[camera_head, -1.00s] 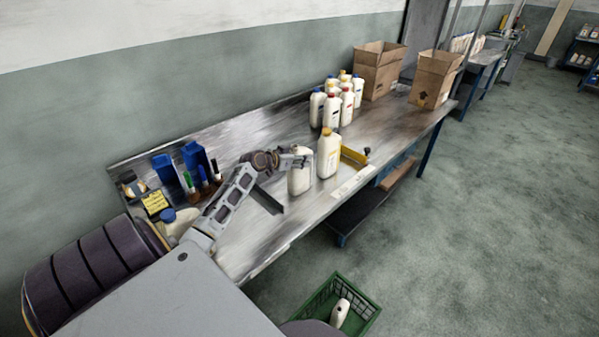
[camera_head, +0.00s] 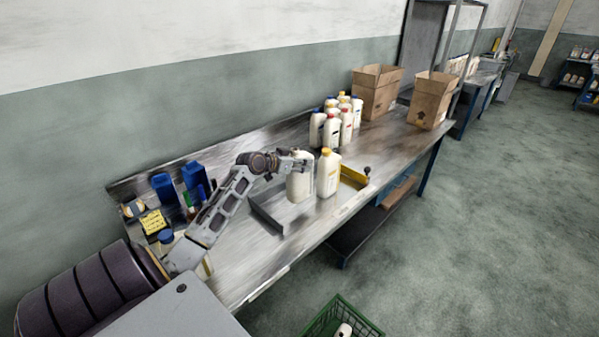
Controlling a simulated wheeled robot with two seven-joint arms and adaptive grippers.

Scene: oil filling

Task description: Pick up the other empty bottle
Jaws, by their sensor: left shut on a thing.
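My left gripper (camera_head: 300,162) is shut on a white bottle (camera_head: 300,184) near the front edge of the metal bench (camera_head: 360,143). The gripper covers the top of this bottle, so I see no cap. I cannot tell whether its base touches the bench. A white bottle with a yellow cap (camera_head: 328,176) stands upright just right of it. Another white bottle (camera_head: 343,331) lies in a green crate (camera_head: 317,325) on the floor, mostly cut off by the bottom edge. My right gripper is out of view.
Several capped white bottles (camera_head: 331,128) stand together farther back, near two open cardboard boxes (camera_head: 375,93) (camera_head: 432,100). A yellow-edged fixture (camera_head: 354,177) and a dark metal bar (camera_head: 266,214) lie beside the held bottle. Blue bins (camera_head: 163,187) and a blue-capped bottle (camera_head: 166,237) are at left.

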